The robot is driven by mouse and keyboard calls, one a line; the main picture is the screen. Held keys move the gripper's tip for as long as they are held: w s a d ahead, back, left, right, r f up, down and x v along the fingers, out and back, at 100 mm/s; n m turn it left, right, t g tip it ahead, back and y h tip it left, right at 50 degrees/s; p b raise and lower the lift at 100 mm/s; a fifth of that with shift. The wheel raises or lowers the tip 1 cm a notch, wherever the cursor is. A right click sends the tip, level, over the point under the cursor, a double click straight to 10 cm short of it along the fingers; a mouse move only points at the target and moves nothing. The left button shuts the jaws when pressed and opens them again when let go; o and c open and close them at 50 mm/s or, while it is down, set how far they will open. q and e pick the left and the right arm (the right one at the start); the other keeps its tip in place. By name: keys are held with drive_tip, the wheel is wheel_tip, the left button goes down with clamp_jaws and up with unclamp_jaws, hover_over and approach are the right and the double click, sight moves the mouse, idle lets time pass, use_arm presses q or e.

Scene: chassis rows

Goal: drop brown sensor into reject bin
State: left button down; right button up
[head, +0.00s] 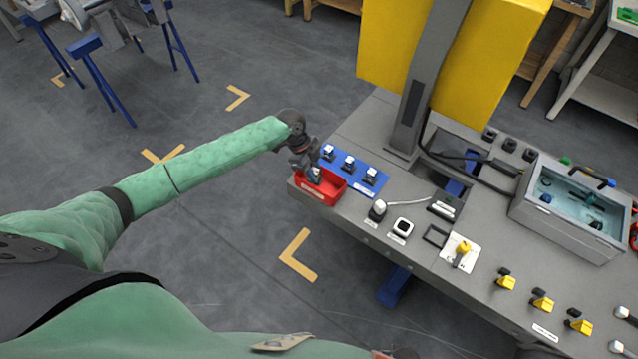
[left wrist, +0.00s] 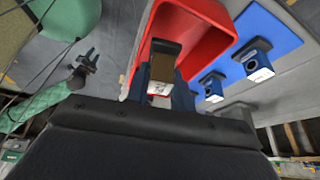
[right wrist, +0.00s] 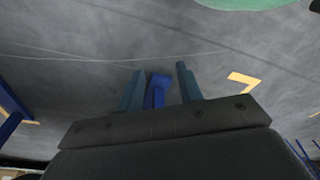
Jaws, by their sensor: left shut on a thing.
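The brown sensor (left wrist: 161,72) is a small block with a brown face, a dark top and a white marked lower part. My left gripper (left wrist: 160,90) is shut on it, with a blue-grey finger on each side. In the head view my left gripper (head: 313,176) points down over the red bin (head: 333,199) at the bench's left corner. The bin's red wall (left wrist: 214,38) also surrounds the sensor's far side in the left wrist view. How deep the sensor sits is hard to tell. My right gripper (right wrist: 160,85) is open and empty, above the floor.
A blue mat (head: 355,180) with three blue-and-white sensors lies beside the bin. A white knob part (head: 377,210), a yellow part (head: 463,248) and a clear-lidded box (head: 572,205) stand farther along the bench.

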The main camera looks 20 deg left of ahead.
use_arm(q)
drive_tip(key=c, duration=1.1)
unclamp_jaws()
use_arm(e)
drive_tip(key=shift+s, duration=0.1)
use_arm(q)
drive_tip(key=shift+a+r, duration=0.1)
drive_tip(key=shift+r, duration=0.05)
drive_tip(key=shift+w+a+r+b, duration=0.1)
drive_tip(key=shift+a+r+b, duration=0.1)
drive_tip(key=shift+r+b, duration=0.15)
drive_tip(key=shift+b+v, duration=1)
drive_tip(key=shift+v, duration=2.35)
use_arm(e)
wheel_tip(320, 180, up, 6)
drive_tip(key=w+a, duration=0.1)
drive_tip(key=shift+a+r+g, duration=0.25)
drive_tip(key=shift+g, duration=0.05)
use_arm(q)
drive_tip(key=shift+d, duration=0.15)
use_arm(e)
drive_tip(key=shift+w, duration=0.1)
